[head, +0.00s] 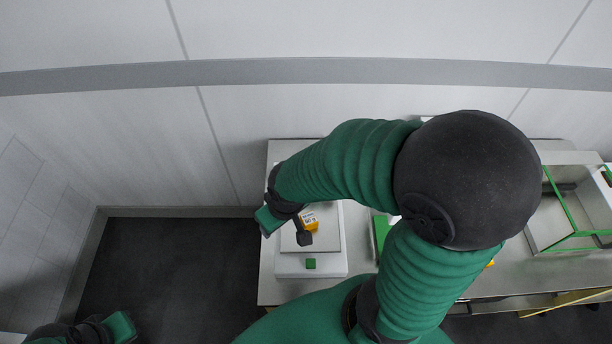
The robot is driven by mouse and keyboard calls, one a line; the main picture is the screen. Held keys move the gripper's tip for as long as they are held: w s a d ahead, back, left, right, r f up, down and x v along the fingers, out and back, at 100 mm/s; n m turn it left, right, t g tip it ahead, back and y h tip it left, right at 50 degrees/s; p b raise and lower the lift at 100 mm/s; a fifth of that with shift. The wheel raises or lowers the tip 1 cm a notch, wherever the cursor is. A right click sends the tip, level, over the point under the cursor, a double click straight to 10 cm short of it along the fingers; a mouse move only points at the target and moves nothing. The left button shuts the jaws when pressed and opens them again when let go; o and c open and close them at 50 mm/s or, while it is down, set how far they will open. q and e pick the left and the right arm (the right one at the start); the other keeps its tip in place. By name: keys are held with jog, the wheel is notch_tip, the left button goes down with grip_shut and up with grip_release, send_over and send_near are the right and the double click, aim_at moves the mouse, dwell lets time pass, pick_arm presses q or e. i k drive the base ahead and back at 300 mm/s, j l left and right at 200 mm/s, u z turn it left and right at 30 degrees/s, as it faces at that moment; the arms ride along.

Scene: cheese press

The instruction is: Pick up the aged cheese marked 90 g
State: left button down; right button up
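A small orange-yellow block (311,217) with a pale label sits on a white scale-like device (312,268) on the table. It looks like a cheese piece, but its marking is too small for me to read surely. My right gripper (286,229) is over the device, just left of the block. Its green and dark fingers are apart, and the dark one overlaps the block's lower left edge; I cannot tell whether they touch. My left gripper (121,327) is low at the far left, away from the table, partly cut off by the frame.
The grey table (515,268) runs along the wall. My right arm hides much of its middle. A green-edged tray (381,230) and another yellow piece (490,264) show partly behind it.

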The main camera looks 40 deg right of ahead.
aim_at(309, 221)
jog(key=z, duration=1.3)
